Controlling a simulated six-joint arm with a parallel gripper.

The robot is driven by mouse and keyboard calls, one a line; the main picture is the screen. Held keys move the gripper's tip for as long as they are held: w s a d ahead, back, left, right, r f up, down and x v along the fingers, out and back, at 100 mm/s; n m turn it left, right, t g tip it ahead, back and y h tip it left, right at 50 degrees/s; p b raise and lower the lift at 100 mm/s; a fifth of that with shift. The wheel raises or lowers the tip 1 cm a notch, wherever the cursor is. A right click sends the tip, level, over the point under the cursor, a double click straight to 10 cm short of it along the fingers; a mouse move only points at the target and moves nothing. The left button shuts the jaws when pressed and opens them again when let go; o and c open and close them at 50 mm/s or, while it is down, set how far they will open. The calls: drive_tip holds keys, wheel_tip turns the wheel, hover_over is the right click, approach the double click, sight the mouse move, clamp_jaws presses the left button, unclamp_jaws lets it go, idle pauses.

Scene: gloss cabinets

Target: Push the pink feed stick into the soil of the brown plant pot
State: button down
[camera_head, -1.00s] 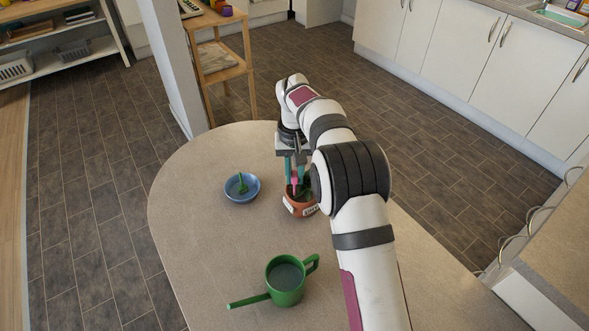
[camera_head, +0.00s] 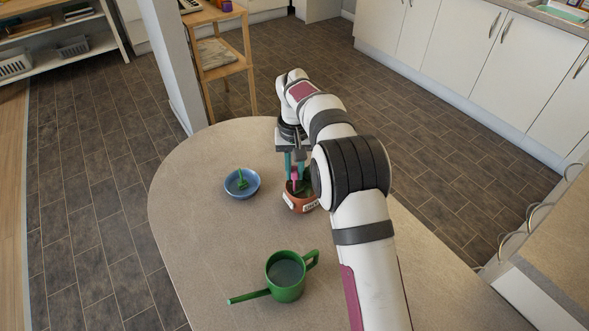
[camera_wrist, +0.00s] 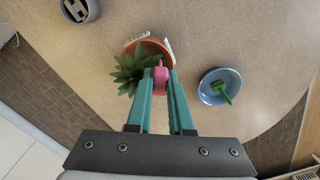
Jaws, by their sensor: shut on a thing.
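The pink feed stick (camera_wrist: 160,78) is between the teal fingertips of my gripper (camera_wrist: 161,82), which is shut on it. In the head view the pink stick (camera_head: 295,177) points down at the brown plant pot (camera_head: 301,205). The pot, terracotta brown with white labels, stands on the table. In the wrist view its rim (camera_wrist: 150,43) is just beyond the stick. A green spiky plant (camera_wrist: 130,70) is in the pot, left of the stick there. The stick's lower end is hidden, so I cannot tell whether it touches the soil.
A blue bowl (camera_head: 252,190) with a small green tool (camera_head: 242,181) stands left of the pot. A green watering can (camera_head: 286,279) stands nearer the front of the table (camera_head: 200,230). The tabletop between them is clear.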

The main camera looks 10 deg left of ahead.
sight(295, 191)
drive_tip(key=shift+f, duration=2.1)
idle(2.1)
drive_tip(key=c, duration=0.7)
unclamp_jaws()
drive_tip(key=shift+c, duration=0.2)
